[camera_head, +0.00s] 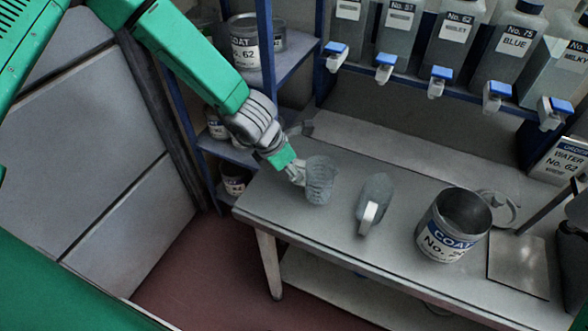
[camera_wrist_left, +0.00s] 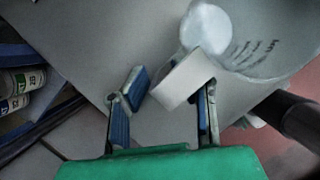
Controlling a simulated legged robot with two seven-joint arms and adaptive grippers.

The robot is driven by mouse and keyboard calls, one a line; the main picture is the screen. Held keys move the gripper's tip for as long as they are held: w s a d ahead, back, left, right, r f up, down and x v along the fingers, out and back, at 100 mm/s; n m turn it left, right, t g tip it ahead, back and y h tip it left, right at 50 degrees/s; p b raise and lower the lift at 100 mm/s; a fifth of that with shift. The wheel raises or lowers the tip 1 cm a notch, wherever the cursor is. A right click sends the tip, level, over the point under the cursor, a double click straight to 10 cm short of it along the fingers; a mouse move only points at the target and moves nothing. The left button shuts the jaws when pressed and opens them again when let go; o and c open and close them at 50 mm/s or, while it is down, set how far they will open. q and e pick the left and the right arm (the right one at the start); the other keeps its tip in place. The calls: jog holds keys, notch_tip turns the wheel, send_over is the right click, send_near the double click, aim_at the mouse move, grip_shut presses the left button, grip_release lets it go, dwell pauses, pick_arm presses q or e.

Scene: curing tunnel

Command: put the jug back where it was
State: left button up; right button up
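A clear, ribbed jug (camera_head: 320,181) stands on the grey bench near its left end. My left gripper (camera_head: 294,173) is at the jug's left side in the head view. In the left wrist view, the jug's pale handle (camera_wrist_left: 183,78) lies between the two fingers of my left gripper (camera_wrist_left: 172,90), which are apart. Whether both pads touch the handle cannot be made out. The jug's clear wall (camera_wrist_left: 250,50) with dark markings shows beyond the handle. A second clear jug (camera_head: 376,187) with a pale handle stands to the right. My right gripper is not in view.
An open metal can (camera_head: 440,243) labelled COAT stands right of the second jug on the bench (camera_head: 290,222). A flat plate (camera_head: 518,268) lies further right. Labelled bottles with blue-topped taps (camera_head: 441,75) line a shelf above the back. A blue-framed rack (camera_head: 222,150) holds cans at left.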

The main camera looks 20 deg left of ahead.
pick_arm(q)
jog(key=shift+a, duration=0.85)
jog(key=shift+a+r, duration=0.15)
jog(key=shift+r, duration=0.1)
jog(key=shift+s+p+v, duration=0.25)
jog(key=shift+p+v, duration=1)
jog(key=shift+v, duration=4.45)
jog(key=s+a+f+m+g+y, duration=0.1)
jog(key=s+a+f+m, duration=0.1)
jog(key=s+f+m, duration=0.6)
jog(key=s+a+f+m+g+y, duration=0.1)
jog(key=s+a+f+m+y, duration=0.1)
jog(key=s+f+m, duration=0.7)
jog(key=s+m, duration=0.8)
jog(key=m, duration=0.4)
jog(key=shift+m+g, duration=0.4)
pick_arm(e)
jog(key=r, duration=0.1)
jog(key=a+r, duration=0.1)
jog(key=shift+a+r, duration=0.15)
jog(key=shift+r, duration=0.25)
